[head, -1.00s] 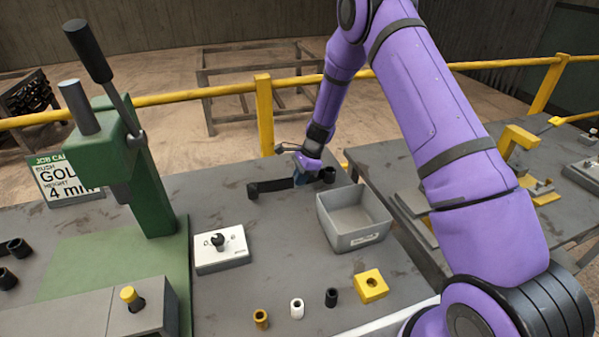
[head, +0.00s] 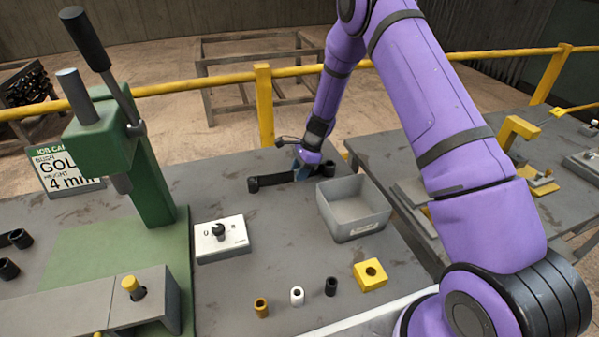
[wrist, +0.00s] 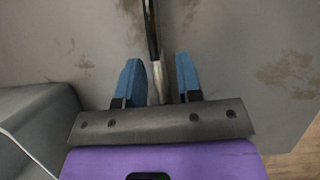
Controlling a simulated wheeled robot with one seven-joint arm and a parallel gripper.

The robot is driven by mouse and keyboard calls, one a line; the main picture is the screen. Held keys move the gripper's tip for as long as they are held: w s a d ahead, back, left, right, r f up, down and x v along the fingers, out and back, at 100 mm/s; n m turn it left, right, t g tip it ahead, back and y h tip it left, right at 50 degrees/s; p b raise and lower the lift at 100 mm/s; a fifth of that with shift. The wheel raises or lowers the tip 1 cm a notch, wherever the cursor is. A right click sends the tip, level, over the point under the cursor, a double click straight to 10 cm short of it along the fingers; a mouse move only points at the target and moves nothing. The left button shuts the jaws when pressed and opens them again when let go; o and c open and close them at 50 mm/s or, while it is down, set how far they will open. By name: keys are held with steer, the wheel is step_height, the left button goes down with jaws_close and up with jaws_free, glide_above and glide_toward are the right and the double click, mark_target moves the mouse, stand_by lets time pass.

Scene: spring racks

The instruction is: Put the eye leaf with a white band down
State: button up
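The dark eye leaf (head: 270,181) is a long flat bar at the far side of the grey bench, left of and behind the grey bin. It appears to rest on the bench top. Its left end has a rolled eye. My gripper (head: 301,172) is over its right part, pointing down. In the wrist view the leaf (wrist: 152,35) runs away edge-on between the two blue fingers of my gripper (wrist: 158,80), with a visible gap on each side. A pale section (wrist: 158,85) shows between the fingers. In the head view the fingers hide the band.
The open grey bin (head: 352,226) stands just right of the leaf. A white control box (head: 222,240), a green press (head: 152,180), small bushes (head: 297,296) and a yellow block (head: 370,276) stand nearer. A yellow rail (head: 264,110) runs behind the bench.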

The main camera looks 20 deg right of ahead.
steer(key=v, duration=1.2)
steer(key=s+r+n+t+h, duration=0.1)
steer(key=s+r+n, duration=0.2)
steer(key=s+r, duration=0.35)
steer(key=s+r+n, duration=0.3)
steer(key=s+r, duration=0.1)
steer(key=r, duration=0.6)
steer(key=s+r+n+t+h, duration=0.1)
steer(key=s+r+n, duration=0.1)
steer(key=s+r, duration=0.45)
steer(key=s+r+n+t+h, duration=0.1)
steer(key=s+r+n, duration=0.2)
steer(key=s, duration=0.5)
steer(key=s+d+r+n+t, duration=0.1)
steer(key=s+r+n, duration=0.1)
steer(key=s, duration=0.6)
steer(key=s+r+n+t+h, duration=0.1)
steer(key=s+r+n, duration=0.2)
steer(key=s, duration=0.5)
steer(key=shift+s+d+r+n+h, duration=0.2)
steer(key=shift+r+n+h, duration=0.1)
steer(key=shift+n, duration=0.4)
